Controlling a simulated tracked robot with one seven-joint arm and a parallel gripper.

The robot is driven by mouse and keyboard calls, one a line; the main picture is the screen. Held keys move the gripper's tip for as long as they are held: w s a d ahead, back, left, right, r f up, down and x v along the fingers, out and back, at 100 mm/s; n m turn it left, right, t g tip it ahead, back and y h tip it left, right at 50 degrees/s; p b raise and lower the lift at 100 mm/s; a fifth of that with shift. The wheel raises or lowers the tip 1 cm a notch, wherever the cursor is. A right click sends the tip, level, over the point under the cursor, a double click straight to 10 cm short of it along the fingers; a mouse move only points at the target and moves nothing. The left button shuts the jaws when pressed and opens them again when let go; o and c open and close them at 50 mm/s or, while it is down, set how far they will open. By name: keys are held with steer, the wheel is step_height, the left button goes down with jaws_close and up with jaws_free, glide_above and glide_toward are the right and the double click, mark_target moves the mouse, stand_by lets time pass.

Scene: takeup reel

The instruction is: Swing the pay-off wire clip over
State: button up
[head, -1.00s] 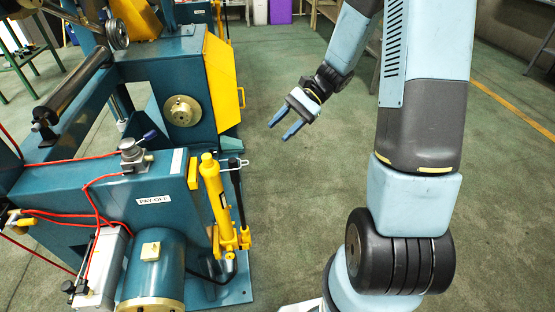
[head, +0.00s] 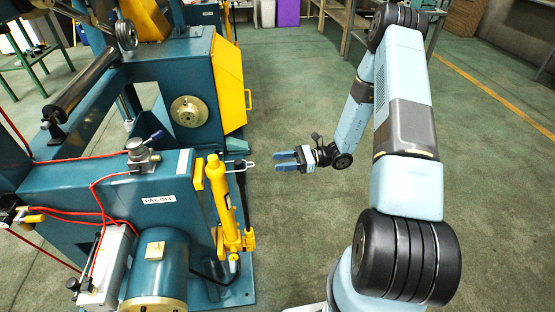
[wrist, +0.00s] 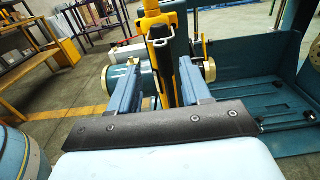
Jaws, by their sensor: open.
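The pay-off wire clip (head: 241,164) is a thin pale wire loop. It sticks out to the right at the top of a black upright handle (head: 243,195) on the pay-off stand (head: 120,210). A yellow jack (head: 216,195) stands just left of the handle. My gripper (head: 274,162) is open and empty, a short gap right of the clip at about its height in the picture, fingers pointing left. In the wrist view, the black handle (wrist: 188,78) shows between my open fingers (wrist: 160,68), farther off.
A blue motor (head: 155,265) and red hoses sit on the stand's near side. A yellow guard (head: 229,80) is on the machine behind. The green floor (head: 290,225) right of the stand is clear. Benches stand at the back.

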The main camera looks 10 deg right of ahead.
steer(key=a, duration=0.8)
steer(key=shift+w+a, duration=0.15)
steer(key=shift+a, duration=0.3)
stand_by(0.3)
steer(key=shift+c, duration=0.4)
steer(key=c, duration=0.7)
steer(key=shift+o, duration=0.2)
